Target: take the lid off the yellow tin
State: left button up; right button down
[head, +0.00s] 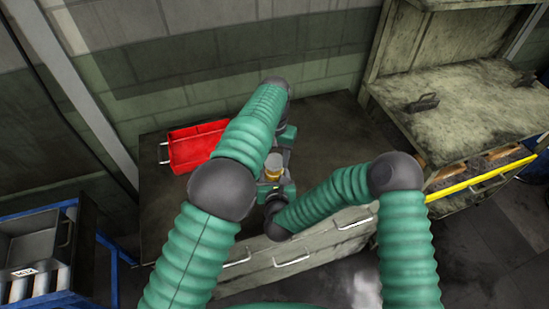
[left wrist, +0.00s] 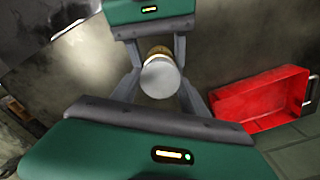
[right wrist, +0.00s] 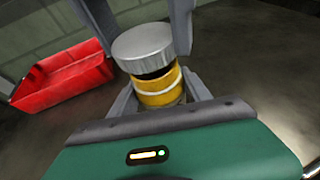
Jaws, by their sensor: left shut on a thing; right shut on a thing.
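The yellow tin (right wrist: 158,90) is held between the fingers of my right gripper (head: 271,182) above the dark worktop. Its grey lid (right wrist: 143,43) sits at the tin's top, with a dark band between lid and yellow body; I cannot tell whether this is a gap. My left gripper (left wrist: 162,82) is shut on the lid, whose round face (left wrist: 160,78) shows in the left wrist view. The tin's body is mostly hidden behind the lid there. In the head view the tin (head: 272,174) is small between the two grippers.
A red tray (head: 198,146) with handles stands at the back left of the worktop (head: 160,205). A worn workbench with a yellow rail (head: 480,181) is at the right. A blue-framed rack (head: 75,240) with metal bins is at the left. The worktop behind the grippers is clear.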

aim_at(274, 160)
pick_arm(q)
notch_tip(274, 160, up, 4)
jog(key=shift+r, duration=0.1)
pick_arm(e)
jog(key=shift+c, duration=2.1)
grip_release()
